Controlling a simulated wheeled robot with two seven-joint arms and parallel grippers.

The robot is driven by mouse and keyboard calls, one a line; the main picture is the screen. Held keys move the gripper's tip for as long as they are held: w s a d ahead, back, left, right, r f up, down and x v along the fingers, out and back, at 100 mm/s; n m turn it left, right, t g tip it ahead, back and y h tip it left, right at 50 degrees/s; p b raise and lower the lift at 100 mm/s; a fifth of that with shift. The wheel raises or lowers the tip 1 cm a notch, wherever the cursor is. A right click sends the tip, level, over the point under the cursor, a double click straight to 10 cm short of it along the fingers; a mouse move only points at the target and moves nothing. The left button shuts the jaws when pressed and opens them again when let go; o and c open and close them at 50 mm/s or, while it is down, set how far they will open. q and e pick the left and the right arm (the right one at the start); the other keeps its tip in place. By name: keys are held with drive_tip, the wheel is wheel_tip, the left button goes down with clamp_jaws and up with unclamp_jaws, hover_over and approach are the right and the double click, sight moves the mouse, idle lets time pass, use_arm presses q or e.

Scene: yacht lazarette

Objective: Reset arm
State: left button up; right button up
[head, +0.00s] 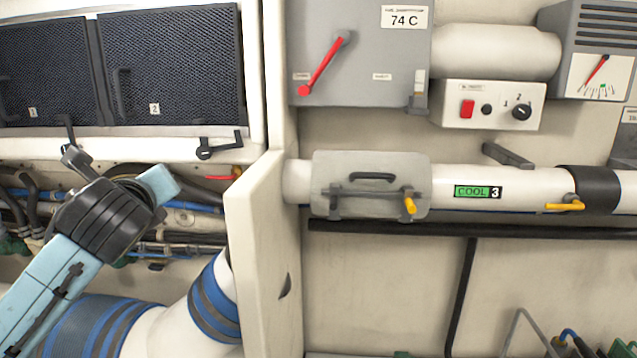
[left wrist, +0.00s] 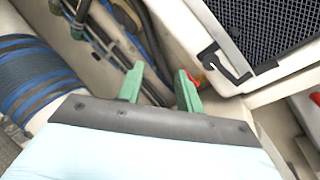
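My left arm comes in from the lower left of the head view, with a light blue link and a black wrist joint. Its light blue end (head: 158,185) points up and right, in front of the pipes below the vent panels; its fingers cannot be made out there. In the left wrist view the two green fingers of my left gripper (left wrist: 160,88) stand apart with nothing seen held between them. A small red handle (left wrist: 194,78) shows close by the right finger; I cannot tell whether they touch. My right gripper is not in view.
A white partition (head: 256,250) stands right of my left arm. A white pipe with blue bands (head: 213,305) runs below it. Mesh vent panels (head: 170,55) with black latches are above. Beyond the partition are a red lever (head: 325,62) and a clamped white pipe (head: 530,180).

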use_arm(q)
drive_tip(key=s+d+f+n+g+h, duration=0.15)
drive_tip(key=s+f+n, duration=0.25)
drive_tip(key=f, duration=0.5)
drive_tip(key=s+d+f+n+g+h, duration=0.1)
drive_tip(key=s+d+f+n+g, duration=0.25)
drive_tip(key=f, duration=0.55)
drive_tip(key=s+d+f+n+g+h, duration=0.1)
drive_tip(key=s+f+n, duration=0.45)
drive_tip(key=f, duration=0.45)
drive_tip(key=s+f+n+g, duration=0.2)
drive_tip(key=s+f+n, duration=0.2)
drive_tip(key=s, duration=0.3)
drive_tip(key=s+f+n+g+h, duration=0.15)
drive_tip(key=s+f+n, duration=0.25)
drive_tip(key=s, duration=0.4)
drive_tip(key=s+f+n+g, duration=0.3)
drive_tip(key=s+f+n, duration=0.1)
drive_tip(key=s, duration=0.3)
wheel_tip(320, 180, down, 30)
drive_tip(key=b, duration=0.6)
drive_tip(key=s+a+f+g+b, duration=0.1)
drive_tip(key=s+f+b, duration=0.2)
drive_tip(key=s+f, duration=0.5)
drive_tip(key=s+a+f+g+b, duration=0.1)
drive_tip(key=s+f+b, duration=0.2)
drive_tip(key=s+f, duration=0.6)
drive_tip(key=shift+s+a+f+b, duration=0.25)
drive_tip(key=shift+f+b, duration=0.1)
drive_tip(key=shift+f, duration=2.4)
